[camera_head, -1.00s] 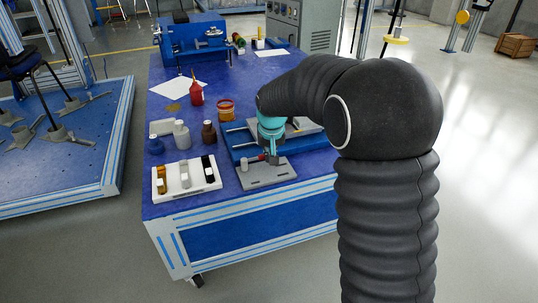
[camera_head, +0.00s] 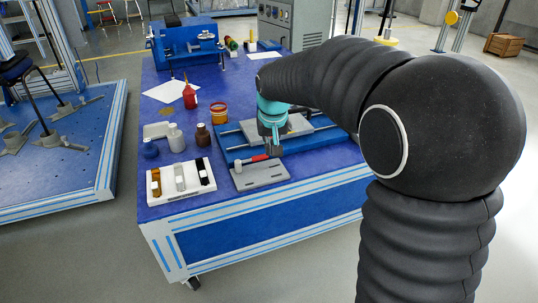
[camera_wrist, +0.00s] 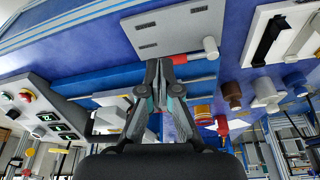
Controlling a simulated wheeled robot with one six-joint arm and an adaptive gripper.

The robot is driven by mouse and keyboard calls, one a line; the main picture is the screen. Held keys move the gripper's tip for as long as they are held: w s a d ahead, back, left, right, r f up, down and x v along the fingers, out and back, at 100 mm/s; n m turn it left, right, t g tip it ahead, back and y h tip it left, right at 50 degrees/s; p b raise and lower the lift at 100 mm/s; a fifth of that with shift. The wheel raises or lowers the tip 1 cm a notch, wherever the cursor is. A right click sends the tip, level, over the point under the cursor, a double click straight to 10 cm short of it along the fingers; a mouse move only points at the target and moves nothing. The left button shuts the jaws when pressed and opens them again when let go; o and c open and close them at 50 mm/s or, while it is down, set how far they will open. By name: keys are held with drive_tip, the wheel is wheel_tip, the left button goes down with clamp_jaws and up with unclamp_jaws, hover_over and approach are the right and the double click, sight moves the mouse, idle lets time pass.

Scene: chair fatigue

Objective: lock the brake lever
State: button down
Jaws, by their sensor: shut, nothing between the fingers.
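The brake lever is a short red bar (camera_head: 259,158) with a pale round knob at its left end. It lies along the far edge of a grey slotted plate (camera_head: 262,174) at the table's front. In the wrist view the red lever (camera_wrist: 188,57) and its pale knob show beside the plate (camera_wrist: 172,30). My gripper (camera_head: 274,153) is shut and empty, pointing down at the lever's right end. Its fingertips (camera_wrist: 160,68) are close to the red bar; I cannot tell whether they touch. They hide the lever's right end.
A blue fixture with rails (camera_head: 232,140) lies behind the lever. A white tray with vials (camera_head: 180,182), several bottles, an orange-lidded jar (camera_head: 218,113) and a red bottle (camera_head: 190,97) stand to the left. A blue machine (camera_head: 187,45) stands at the back.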

drive_tip(key=shift+v, duration=1.45)
drive_tip(key=shift+d, duration=0.1)
